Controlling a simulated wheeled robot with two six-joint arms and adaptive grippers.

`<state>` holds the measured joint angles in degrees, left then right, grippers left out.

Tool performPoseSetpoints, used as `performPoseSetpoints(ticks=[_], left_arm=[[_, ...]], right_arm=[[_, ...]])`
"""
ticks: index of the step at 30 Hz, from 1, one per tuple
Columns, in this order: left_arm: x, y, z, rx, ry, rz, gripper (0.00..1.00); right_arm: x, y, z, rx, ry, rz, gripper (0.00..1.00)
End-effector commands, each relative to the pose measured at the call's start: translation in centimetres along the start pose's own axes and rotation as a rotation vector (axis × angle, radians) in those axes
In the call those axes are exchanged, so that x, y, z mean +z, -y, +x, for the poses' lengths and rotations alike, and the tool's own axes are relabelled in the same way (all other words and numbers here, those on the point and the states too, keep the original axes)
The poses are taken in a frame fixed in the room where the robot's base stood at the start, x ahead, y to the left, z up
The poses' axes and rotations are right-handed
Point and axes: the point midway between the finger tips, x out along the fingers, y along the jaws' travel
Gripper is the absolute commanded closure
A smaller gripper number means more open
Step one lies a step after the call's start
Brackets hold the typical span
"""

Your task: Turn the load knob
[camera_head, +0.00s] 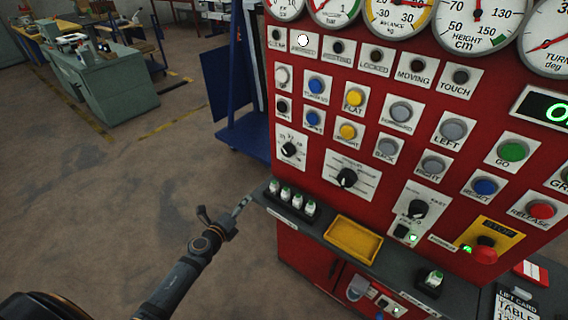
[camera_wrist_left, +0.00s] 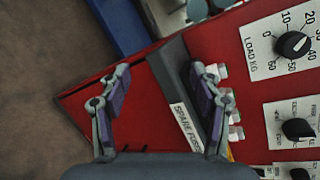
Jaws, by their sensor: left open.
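The load knob (camera_head: 289,149) is a black knob on a white dial plate at the left edge of the red panel. In the left wrist view the load knob (camera_wrist_left: 292,44) is at the upper right, beside the words LOAD KG and a ring of numbers. My left gripper (camera_head: 224,208) is open and empty, in front of and to the left of the panel's ledge. In the wrist view its two fingers (camera_wrist_left: 158,75) stand apart over the ledge, left of the knob and not touching it. My right gripper is not in view.
Several white and green fuses (camera_head: 292,199) stand on the ledge, close to the left gripper. A yellow tray (camera_head: 353,240) lies to their right. Another selector knob (camera_head: 346,177) is right of the load knob. A blue stand (camera_head: 238,100) is behind the panel. Floor to the left is clear.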

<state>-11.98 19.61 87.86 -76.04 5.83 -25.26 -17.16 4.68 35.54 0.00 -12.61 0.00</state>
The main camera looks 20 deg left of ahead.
Motion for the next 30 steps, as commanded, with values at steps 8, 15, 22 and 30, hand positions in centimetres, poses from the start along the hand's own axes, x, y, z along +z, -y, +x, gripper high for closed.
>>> performPoseSetpoints(ticks=[8, 15, 22, 30], left_arm=[[1.6, 17.3, -1.0, -0.344, 0.070, 0.970, 0.36], [1.8, 19.2, -1.5, -0.366, 0.094, 1.083, 0.36], [1.6, 20.5, 1.8, -0.366, 0.101, 1.071, 0.36], [1.0, 22.2, 6.8, -0.366, 0.095, 1.073, 0.36]], right_arm=[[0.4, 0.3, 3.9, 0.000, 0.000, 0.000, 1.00], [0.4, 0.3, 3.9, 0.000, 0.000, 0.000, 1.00], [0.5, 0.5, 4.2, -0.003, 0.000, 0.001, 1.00], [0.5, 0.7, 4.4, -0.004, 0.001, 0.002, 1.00]])
